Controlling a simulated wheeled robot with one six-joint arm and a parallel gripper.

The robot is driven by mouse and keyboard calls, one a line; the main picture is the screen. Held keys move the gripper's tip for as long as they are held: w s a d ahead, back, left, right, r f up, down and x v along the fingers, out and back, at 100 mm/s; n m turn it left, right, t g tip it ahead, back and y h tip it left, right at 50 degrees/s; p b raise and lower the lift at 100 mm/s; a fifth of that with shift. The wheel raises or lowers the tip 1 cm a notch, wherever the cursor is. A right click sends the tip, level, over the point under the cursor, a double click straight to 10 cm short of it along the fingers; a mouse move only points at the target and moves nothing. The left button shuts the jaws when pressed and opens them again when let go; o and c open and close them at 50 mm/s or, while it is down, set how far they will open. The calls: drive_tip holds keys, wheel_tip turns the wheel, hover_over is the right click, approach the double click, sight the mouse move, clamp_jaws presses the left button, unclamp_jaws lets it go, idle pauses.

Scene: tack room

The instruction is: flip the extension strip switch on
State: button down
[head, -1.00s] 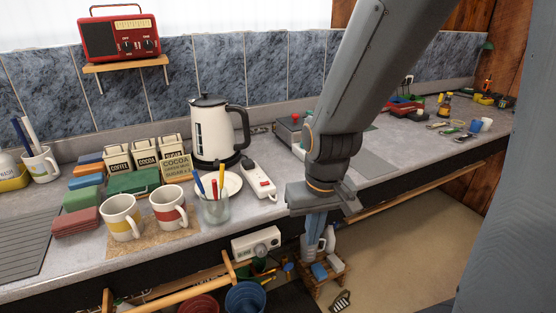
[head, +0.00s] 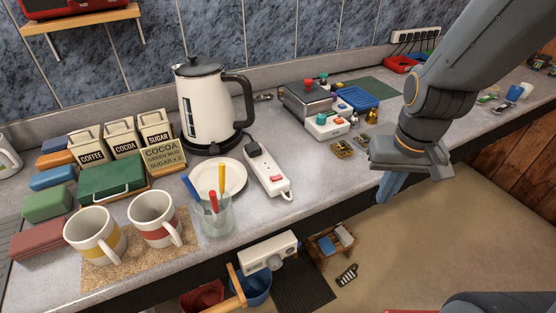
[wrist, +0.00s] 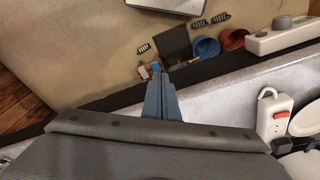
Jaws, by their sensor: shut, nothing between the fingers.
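The white extension strip (head: 266,165) lies on the grey worktop (head: 365,165) between the kettle and the front edge. Its red switch (head: 276,179) is near the front end, and a dark plug sits in the back end. Whether the switch is on or off cannot be told. My gripper (head: 388,188) is shut and empty, pointing down past the worktop's front edge, well to the right of the strip. In the wrist view my gripper's blue fingers (wrist: 160,88) are together, and the strip (wrist: 268,122) with its red switch (wrist: 280,115) shows at the right, apart from them.
A glass with pens (head: 216,217) and a white plate (head: 230,176) stand left of the strip. The kettle (head: 207,110) is behind it. A white device with coloured knobs (head: 326,125) stands to its right. Worktop right of the strip's front end is clear.

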drive_tip(key=w+a+r+n, duration=0.1)
drive_tip(key=w+a+r, duration=0.2)
drive_tip(key=a, duration=0.1)
wheel_tip(320, 180, up, 14)
drive_tip(key=n+g+y+b, duration=0.1)
drive_tip(key=n+g+b, duration=0.15)
drive_tip(key=n, duration=0.25)
hover_over(272, 178)
drive_tip(key=w+d, duration=0.1)
drive_tip(key=d, duration=0.1)
drive_tip(key=shift+w+b, duration=0.15)
drive_tip(key=shift+b, duration=0.15)
drive_tip(key=f+p, duration=0.1)
drive_tip(key=f, duration=0.3)
drive_tip(key=a+f+p, duration=0.1)
drive_tip(key=f, duration=0.4)
drive_tip(key=s+f, duration=0.1)
drive_tip(key=f, duration=0.4)
drive_tip(key=shift+a+p, duration=0.25)
drive_tip(key=shift+p, duration=0.15)
